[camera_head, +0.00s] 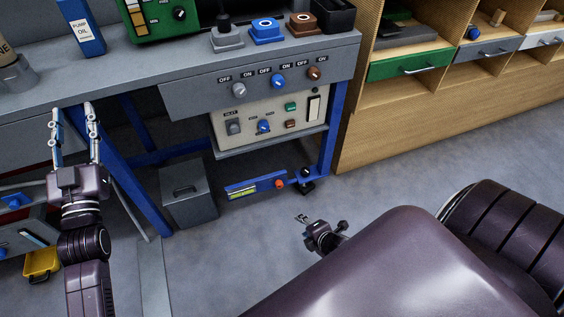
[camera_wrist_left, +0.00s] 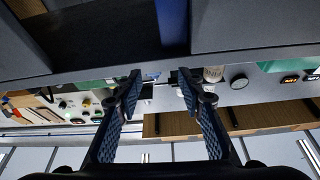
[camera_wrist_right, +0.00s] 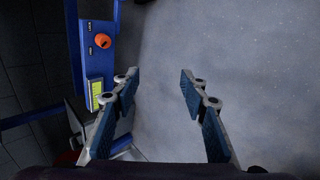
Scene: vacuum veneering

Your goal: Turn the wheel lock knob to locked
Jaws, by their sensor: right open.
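A blue panel (camera_head: 262,184) sits low at the front of the bench. In the right wrist view the orange knob (camera_wrist_right: 102,40) is at upper left with small unreadable labels on the panel. My right gripper (camera_head: 303,219) is open and empty, in front of and apart from the panel. My left gripper (camera_head: 74,113) is open and empty by the bench's left front edge.
The bench top (camera_head: 130,65) and its control panel (camera_head: 270,125) overhang the blue panel. A grey bin (camera_head: 187,195) stands under the bench, left of it. Blue bench legs (camera_head: 328,125) rise nearby. A wooden shelf unit (camera_head: 390,140) stands right. The floor (camera_head: 420,170) in front is clear.

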